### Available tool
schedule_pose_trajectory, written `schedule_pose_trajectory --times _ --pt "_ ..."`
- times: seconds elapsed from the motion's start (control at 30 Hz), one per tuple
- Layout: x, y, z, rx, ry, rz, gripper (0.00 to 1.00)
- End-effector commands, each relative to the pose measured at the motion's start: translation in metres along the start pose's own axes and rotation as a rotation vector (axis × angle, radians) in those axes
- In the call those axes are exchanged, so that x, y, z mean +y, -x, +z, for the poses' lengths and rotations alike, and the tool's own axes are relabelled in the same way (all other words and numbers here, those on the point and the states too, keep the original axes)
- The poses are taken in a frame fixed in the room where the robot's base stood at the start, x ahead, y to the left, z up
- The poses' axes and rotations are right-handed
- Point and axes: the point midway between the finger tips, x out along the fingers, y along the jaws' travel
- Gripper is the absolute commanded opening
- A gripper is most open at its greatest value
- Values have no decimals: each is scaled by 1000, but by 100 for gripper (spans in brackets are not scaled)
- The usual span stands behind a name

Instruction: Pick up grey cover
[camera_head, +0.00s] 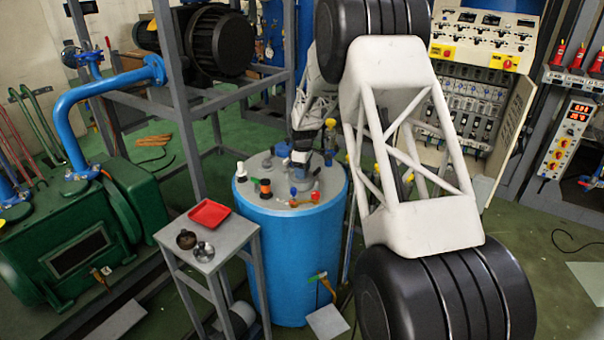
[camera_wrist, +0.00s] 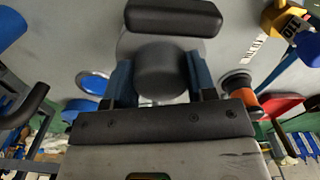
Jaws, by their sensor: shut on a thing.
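The grey cover (camera_wrist: 162,78) is a dark grey round piece in the middle of the wrist view. My gripper (camera_wrist: 160,68) has its two blue fingers on either side of the cover and is shut on it. In the head view my gripper (camera_head: 301,157) is over the top of the blue tank (camera_head: 290,245), among its fittings. I cannot make out the cover in the head view. A pale round flange shows behind the cover in the wrist view, but I cannot tell whether the cover touches it.
Coloured valves and fittings crowd the tank top, including an orange-and-black fitting (camera_wrist: 238,88) close right of my gripper in the wrist view. A small grey table (camera_head: 232,240) holds a red tray (camera_head: 209,213) and two small round parts. A metal frame stands behind.

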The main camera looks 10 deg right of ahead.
Motion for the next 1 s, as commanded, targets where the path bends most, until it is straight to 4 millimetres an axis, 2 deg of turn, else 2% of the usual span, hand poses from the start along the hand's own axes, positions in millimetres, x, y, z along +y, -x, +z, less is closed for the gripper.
schedule_pose_trajectory --times 0.27,0.8,1.0 --pt "1 13 0 1 0 3 21" --pt "0 86 0 1 0 1 21" --pt "0 99 0 0 0 1 21"
